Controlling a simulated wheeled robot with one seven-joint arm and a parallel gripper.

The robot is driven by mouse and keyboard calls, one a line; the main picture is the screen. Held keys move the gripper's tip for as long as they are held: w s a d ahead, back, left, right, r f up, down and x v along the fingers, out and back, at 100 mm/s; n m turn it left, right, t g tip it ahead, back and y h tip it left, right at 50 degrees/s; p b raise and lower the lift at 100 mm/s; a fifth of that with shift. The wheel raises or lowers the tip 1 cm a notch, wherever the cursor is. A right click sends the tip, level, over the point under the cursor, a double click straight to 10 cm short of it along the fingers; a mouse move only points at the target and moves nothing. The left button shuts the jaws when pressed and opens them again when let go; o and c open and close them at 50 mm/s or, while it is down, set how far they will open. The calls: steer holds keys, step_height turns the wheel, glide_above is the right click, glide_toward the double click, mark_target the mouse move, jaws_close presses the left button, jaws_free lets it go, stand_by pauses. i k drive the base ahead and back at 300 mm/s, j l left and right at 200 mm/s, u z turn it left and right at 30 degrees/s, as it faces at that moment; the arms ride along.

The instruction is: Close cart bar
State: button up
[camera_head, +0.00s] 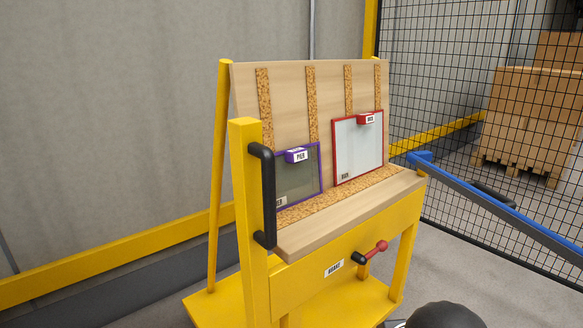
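The cart (341,248) is yellow, with a wooden ledge and a slanted wooden back. Its blue bar (512,214) is hinged at a blue bracket on the cart's right end. The bar sticks out to the right, away from the cart front, and runs off the right edge of the picture. A dark handle (492,193) shows beside the bar. The cart front stands open, with no bar across it. A dark rounded shape at the bottom edge may be part of me. My gripper is not in view.
A purple-framed panel (298,178) and a red-framed panel (358,148) stand on the cart. A black handle (263,196) is on the left post. A red-and-black brake lever (371,252) sticks out in front. A mesh fence (440,110) stands behind.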

mark_target(503, 206)
steer(key=l, duration=1.2)
steer(key=l+u, duration=0.2)
steer(key=l, duration=1.3)
steer(key=i+l+u, duration=0.15)
steer(key=u, duration=0.2)
steer(key=i+l+u, duration=0.15)
steer(key=u, duration=0.15)
steer(key=i+l+u, duration=0.1)
steer(key=l+u, duration=0.25)
steer(key=k+l, duration=0.1)
steer(key=k, duration=0.15)
steer(key=k+l, duration=0.15)
steer(key=k, duration=0.15)
